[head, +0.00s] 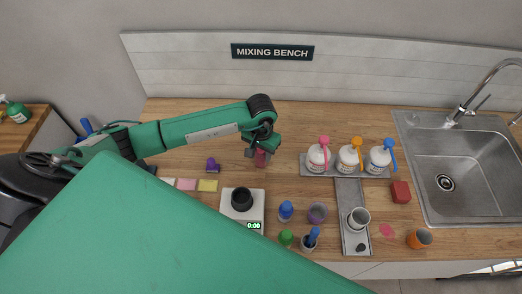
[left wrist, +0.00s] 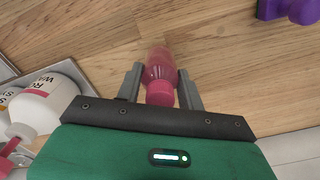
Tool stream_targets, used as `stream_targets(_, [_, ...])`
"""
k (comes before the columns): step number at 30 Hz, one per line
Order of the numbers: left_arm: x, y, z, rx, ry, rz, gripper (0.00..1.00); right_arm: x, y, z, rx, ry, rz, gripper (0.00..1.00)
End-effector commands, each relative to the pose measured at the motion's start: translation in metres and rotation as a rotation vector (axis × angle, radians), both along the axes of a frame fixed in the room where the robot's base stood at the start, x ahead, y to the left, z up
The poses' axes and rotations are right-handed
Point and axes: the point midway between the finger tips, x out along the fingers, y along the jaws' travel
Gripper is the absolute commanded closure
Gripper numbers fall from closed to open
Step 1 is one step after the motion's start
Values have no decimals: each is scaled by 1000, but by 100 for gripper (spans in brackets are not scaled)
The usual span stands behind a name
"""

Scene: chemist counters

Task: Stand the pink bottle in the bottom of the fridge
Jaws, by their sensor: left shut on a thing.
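The pink bottle (left wrist: 160,72) is between the two fingers of my left gripper (left wrist: 161,88) in the left wrist view, its pink cap toward the camera. The fingers are shut on it. In the head view the pink bottle (head: 261,158) shows just below my left gripper (head: 262,150), over the wooden counter behind the scale. I cannot tell whether its base touches the counter. No fridge is in view. My right gripper is not in view.
A grey tray (head: 313,172) with several pump bottles stands to the right. A purple object (head: 212,165) is to the left. A scale (head: 228,212) with a dark cup (head: 242,199) stands in front. A sink (head: 455,185) is far right. My large green body part hides the lower left.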

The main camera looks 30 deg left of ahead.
Motion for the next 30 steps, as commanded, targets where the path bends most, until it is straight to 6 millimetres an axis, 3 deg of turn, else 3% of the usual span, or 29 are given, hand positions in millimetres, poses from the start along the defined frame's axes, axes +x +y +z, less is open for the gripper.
stream_targets(5, [0, 0, -4, 1, -1, 0, 89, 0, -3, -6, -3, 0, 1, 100])
stream_targets(6, [0, 0, -3, 1, -1, 0, 56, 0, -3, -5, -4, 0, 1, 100])
stream_targets(9, [0, 0, -2, 0, 0, 0, 40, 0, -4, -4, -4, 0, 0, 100])
stream_targets(21, [0, 0, 3, -1, 1, 0, 40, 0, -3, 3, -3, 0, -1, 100])
stream_targets(22, [1, 0, 5, 0, -3, 0, 40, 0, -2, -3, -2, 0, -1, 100])
stream_targets(30, [1, 0, 59, 0, -7, -2, 40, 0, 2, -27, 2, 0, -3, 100])
